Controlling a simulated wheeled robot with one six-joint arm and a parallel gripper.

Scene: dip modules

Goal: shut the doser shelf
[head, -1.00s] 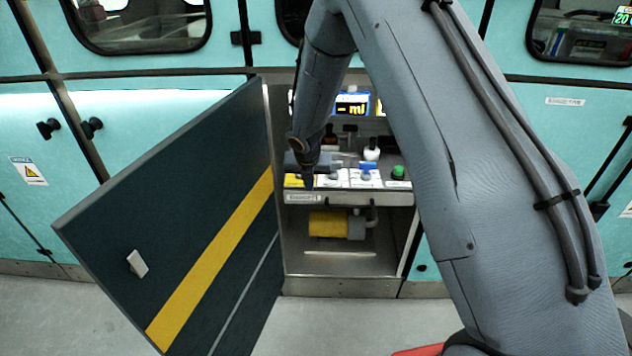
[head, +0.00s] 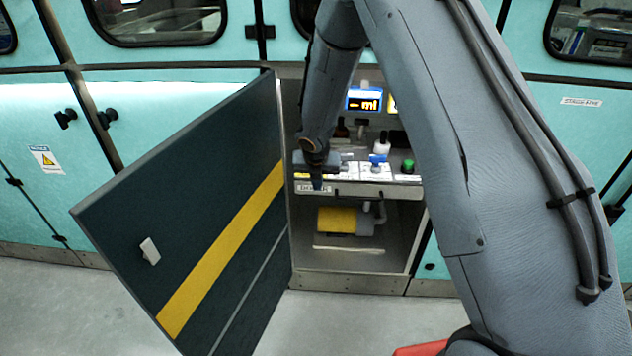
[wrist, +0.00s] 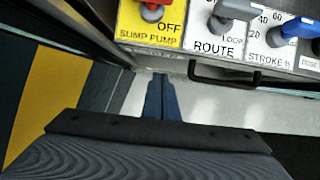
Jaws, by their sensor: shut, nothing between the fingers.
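The doser shelf (head: 345,190) is in the bay behind the open dark door, with a label at the left of its pale front edge. Its top carries the dosing controls. In the wrist view, the shelf (wrist: 250,68) shows at the top with a dark bar handle (wrist: 225,79) along its front. My gripper (head: 317,187) is in front of the shelf's left end, by the label. In the wrist view my gripper (wrist: 160,82) has its fingers together and empty, left of the handle and below the sump pump panel. I cannot tell whether it touches the shelf front.
The dark door (head: 215,220) with a yellow stripe stands open on the left, close beside my gripper. A yellow pump (head: 337,219) sits in the bay below the shelf. Knobs and a white bottle (head: 381,146) are on the shelf. The floor at lower left is clear.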

